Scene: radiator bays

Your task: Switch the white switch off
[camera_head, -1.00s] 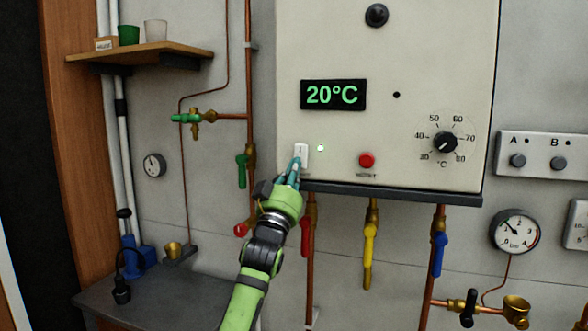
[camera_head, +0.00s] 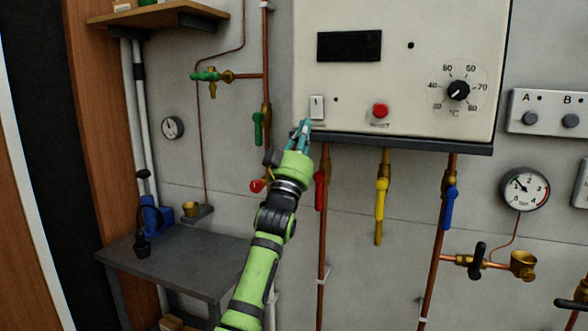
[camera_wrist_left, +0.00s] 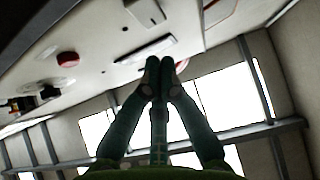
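The white switch (camera_head: 317,107) is on the lower left of the cream boiler panel (camera_head: 365,90). It also shows at the top of the left wrist view (camera_wrist_left: 146,12). Its small lamp (camera_head: 336,99) is dark, and so is the display (camera_head: 349,46). My left gripper (camera_head: 303,126) is just below and left of the switch, with a small gap seen between them. In the left wrist view its fingertips (camera_wrist_left: 160,66) are together with nothing between them. My right gripper is not in view.
A red button (camera_head: 380,110) and a black dial (camera_head: 458,90) are right of the switch. Pipes with red (camera_head: 319,190), yellow (camera_head: 381,205) and blue (camera_head: 449,205) valve handles hang below the panel. A grey bench (camera_head: 175,258) stands at lower left.

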